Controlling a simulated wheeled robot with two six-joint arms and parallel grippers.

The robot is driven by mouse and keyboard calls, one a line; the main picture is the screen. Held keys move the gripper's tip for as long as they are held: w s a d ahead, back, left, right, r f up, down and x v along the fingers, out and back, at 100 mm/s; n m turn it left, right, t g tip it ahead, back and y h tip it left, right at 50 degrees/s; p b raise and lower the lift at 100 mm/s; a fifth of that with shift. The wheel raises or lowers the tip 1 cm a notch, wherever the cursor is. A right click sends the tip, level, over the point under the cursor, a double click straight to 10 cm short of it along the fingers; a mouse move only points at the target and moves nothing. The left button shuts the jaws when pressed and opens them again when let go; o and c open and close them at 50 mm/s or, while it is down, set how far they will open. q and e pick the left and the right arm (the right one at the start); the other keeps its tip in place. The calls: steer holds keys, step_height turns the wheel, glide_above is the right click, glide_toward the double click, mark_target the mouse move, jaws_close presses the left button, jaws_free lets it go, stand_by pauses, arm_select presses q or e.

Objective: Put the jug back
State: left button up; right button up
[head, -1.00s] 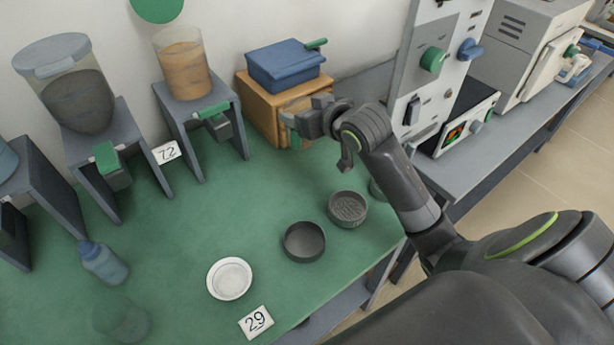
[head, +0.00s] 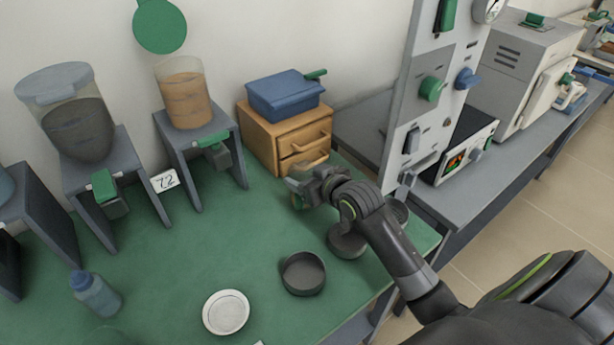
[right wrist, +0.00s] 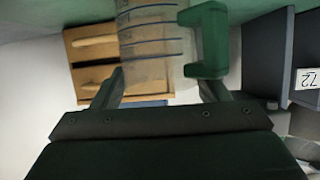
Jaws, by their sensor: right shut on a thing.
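The jug (right wrist: 150,45) is clear with dark blue level lines and a green handle (right wrist: 208,42). In the right wrist view it sits between the two fingers of my right gripper (right wrist: 160,88), which is shut on it. In the head view my right gripper (head: 303,186) is low over the green table, in front of the wooden drawer box. There the jug is mostly hidden by the gripper, with only a bit of green showing. I cannot tell whether the jug touches the table. My left gripper is not in view.
The wooden drawer box (head: 258,138) carries a blue container (head: 287,97). A dark round dish (head: 303,274), a white dish (head: 226,313) and a blue-capped bottle (head: 95,294) stand on the table. A tall control panel (head: 408,120) rises at right.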

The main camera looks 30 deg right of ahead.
steer(key=shift+f, duration=0.1)
steer(key=o, duration=1.5)
steer(key=shift+s+r, duration=0.15)
steer(key=shift+r, duration=0.1)
steer(key=v, duration=1.1)
steer(key=shift+s+r, duration=0.15)
steer(key=shift+s, duration=0.15)
